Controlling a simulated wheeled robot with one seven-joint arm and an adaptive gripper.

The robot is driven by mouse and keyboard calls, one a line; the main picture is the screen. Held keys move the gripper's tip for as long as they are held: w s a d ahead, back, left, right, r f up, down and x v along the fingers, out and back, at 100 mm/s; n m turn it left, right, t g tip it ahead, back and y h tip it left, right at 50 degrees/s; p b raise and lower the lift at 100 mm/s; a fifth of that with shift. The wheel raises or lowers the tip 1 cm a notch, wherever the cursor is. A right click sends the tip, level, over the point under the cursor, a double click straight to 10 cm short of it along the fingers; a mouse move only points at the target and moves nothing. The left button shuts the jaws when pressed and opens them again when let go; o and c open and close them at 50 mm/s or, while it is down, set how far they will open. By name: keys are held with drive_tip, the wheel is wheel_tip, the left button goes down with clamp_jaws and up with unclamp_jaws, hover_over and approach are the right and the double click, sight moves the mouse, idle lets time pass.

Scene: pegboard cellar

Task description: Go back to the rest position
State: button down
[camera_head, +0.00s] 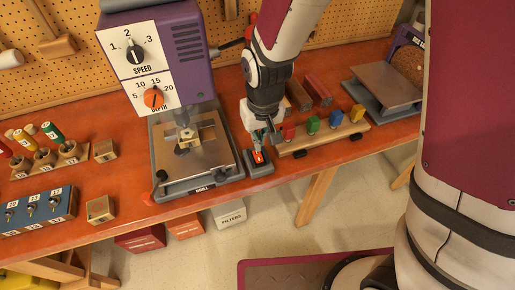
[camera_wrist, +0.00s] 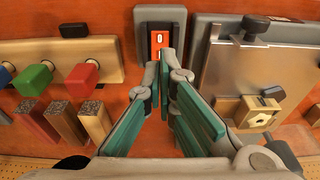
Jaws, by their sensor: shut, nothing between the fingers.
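My gripper (camera_head: 262,140) is over the bench at the right side of the drill press. Its fingers also show in the wrist view (camera_wrist: 163,70), with green pads and tips close together, and nothing is held. Just beyond the tips is a small grey switch box (camera_wrist: 160,20) with a red-orange rocker marked in white (camera_wrist: 159,40). In the head view the switch box (camera_head: 258,168) lies at the bench's front edge, partly hidden by my gripper. I cannot tell whether the fingertips touch the rocker.
The purple drill press (camera_head: 185,50) stands left, with a wooden block on its metal base (camera_head: 205,180). A wooden rack (camera_head: 330,136) with coloured blocks is right of my gripper. Left are wooden blocks (camera_head: 100,209) and a blue switch panel (camera_head: 40,212). A pegboard (camera_head: 60,80) stands behind.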

drive_tip(key=shift+r, duration=0.55)
drive_tip(key=s+d+r+m+t, duration=0.1)
drive_tip(key=s+d+r+t, duration=0.1)
drive_tip(key=s+d+r, duration=0.5)
drive_tip(key=s+d+r+m+t, duration=0.1)
drive_tip(key=s+d+r, duration=0.7)
drive_tip(key=r, duration=0.9)
drive_tip(key=shift+s+d+r+m+t, duration=0.25)
drive_tip(key=shift+d+m+t, duration=0.15)
drive_tip(key=shift+d+m, duration=0.2)
